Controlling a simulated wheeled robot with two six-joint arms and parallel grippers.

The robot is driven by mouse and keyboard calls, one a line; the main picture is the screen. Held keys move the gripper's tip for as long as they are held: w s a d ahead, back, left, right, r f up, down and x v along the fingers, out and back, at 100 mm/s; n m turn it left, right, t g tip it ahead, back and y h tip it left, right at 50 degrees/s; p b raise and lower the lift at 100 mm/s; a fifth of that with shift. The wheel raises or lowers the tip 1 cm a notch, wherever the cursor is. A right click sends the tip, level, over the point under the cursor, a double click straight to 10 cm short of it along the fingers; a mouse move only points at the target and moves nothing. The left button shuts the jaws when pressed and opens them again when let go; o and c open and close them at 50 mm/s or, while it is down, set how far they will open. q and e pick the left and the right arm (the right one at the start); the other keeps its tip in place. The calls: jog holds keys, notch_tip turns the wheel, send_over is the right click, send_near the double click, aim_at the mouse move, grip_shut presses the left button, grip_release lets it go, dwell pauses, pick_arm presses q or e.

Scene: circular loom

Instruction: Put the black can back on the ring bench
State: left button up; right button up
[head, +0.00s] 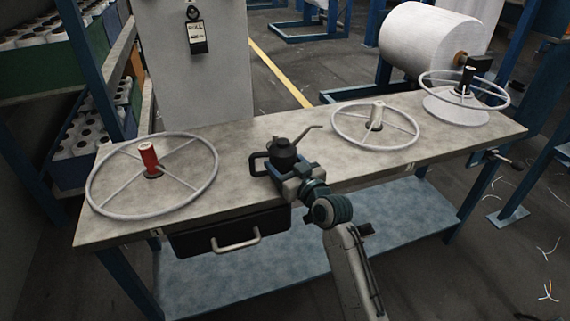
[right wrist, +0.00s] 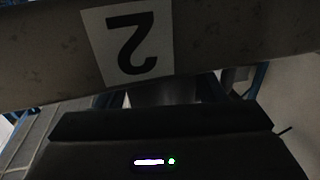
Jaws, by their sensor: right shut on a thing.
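The black can (head: 283,155), an oil can with a side handle and a long thin spout pointing right, is upright at the middle of the ring bench (head: 245,133). My right gripper (head: 284,170) reaches over the front edge and is shut on the can's lower body. The gripper hides the can's base, so I cannot tell whether it touches the bench top. In the right wrist view a dark gripper body fills the bottom, and the bench's edge with an upside-down "2" label (right wrist: 130,42) crosses above. My left gripper is not in view.
A ring with a red spool (head: 149,155) stands left of the can. A ring with a white spool (head: 376,116) and another with a black post (head: 466,78) stand to the right. A drawer (head: 228,233) hangs below the front edge. Bare bench lies behind the can.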

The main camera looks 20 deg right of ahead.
jog(key=o, duration=1.7)
jog(key=shift+f, duration=0.1)
jog(key=v, duration=1.2)
jog(key=s+f+m+g+h, duration=0.1)
jog(key=s+f+g, duration=0.2)
jog(key=s+f, duration=0.3)
jog(key=s+f+g+h, duration=0.1)
jog(key=s+f+g, duration=0.2)
jog(key=s+f, duration=0.3)
jog(key=s+f+m+g+h, duration=0.1)
jog(key=s+f+g, duration=0.2)
jog(key=s, duration=0.9)
jog(key=shift+s+d+f+m+p, duration=0.1)
jog(key=shift+d+f+m+p, duration=0.1)
jog(key=shift+f, duration=0.65)
jog(key=shift+s+d+f+m+p, duration=0.1)
jog(key=shift+s+f+p, duration=0.05)
jog(key=shift+f, duration=0.65)
